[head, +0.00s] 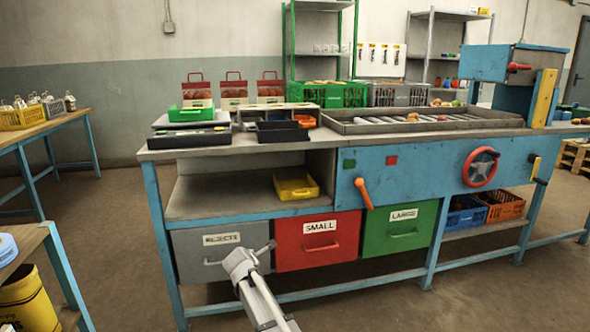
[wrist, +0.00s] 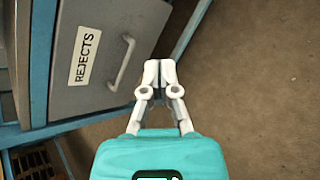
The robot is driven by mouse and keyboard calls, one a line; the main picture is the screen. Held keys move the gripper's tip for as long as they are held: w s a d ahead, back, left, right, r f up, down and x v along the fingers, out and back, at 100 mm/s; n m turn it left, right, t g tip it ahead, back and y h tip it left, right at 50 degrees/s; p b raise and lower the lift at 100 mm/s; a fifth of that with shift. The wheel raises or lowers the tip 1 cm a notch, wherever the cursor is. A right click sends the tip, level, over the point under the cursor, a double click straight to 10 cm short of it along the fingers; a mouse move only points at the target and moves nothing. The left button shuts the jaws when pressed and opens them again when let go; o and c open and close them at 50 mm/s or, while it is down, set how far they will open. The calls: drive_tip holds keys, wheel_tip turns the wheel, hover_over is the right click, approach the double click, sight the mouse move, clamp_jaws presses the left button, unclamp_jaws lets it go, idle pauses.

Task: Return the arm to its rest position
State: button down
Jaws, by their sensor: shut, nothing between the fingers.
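My gripper (wrist: 160,66) is shut and empty in the wrist view, with its fingertips together. It is beside the handle (wrist: 122,62) of the grey REJECTS drawer, apart from it in that view. In the head view my gripper (head: 262,249) shows low in front of the REJECTS drawer (head: 205,255), near its right edge and the red SMALL drawer (head: 330,232). My arm reaches up to it from the bottom edge of the picture. The drawers look shut.
The blue workbench (head: 420,170) stands ahead, with a green LARGE drawer (head: 400,228), an orange lever (head: 363,193) and a red handwheel (head: 480,167) on its front. A side table (head: 22,240) with a yellow bin (head: 28,298) is at left. The floor between is clear.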

drive_tip(key=s+d+f+m+g+h+p, duration=0.1)
drive_tip(key=s+d+m+g, duration=0.2)
drive_tip(key=s+d+m, duration=0.55)
drive_tip(key=s+d+f+m+g+p, duration=0.1)
drive_tip(key=s+d+f+m+g, duration=0.3)
drive_tip(key=d, duration=0.8)
drive_tip(key=s+d+r+m+g+y+p, duration=0.1)
drive_tip(key=s+d+m+g, duration=0.1)
drive_tip(key=s+d+m, duration=0.55)
drive_tip(key=s+d+r+m+g+y+p, duration=0.1)
drive_tip(key=s+d+m+p, duration=0.3)
drive_tip(key=s, duration=0.7)
wheel_tip(320, 180, up, 38)
drive_tip(key=a+m+p, duration=0.1)
drive_tip(key=p, duration=3.4)
drive_tip(key=shift+w+a, duration=0.25)
drive_tip(key=shift+w, duration=0.05)
drive_tip(key=shift+r, duration=0.1)
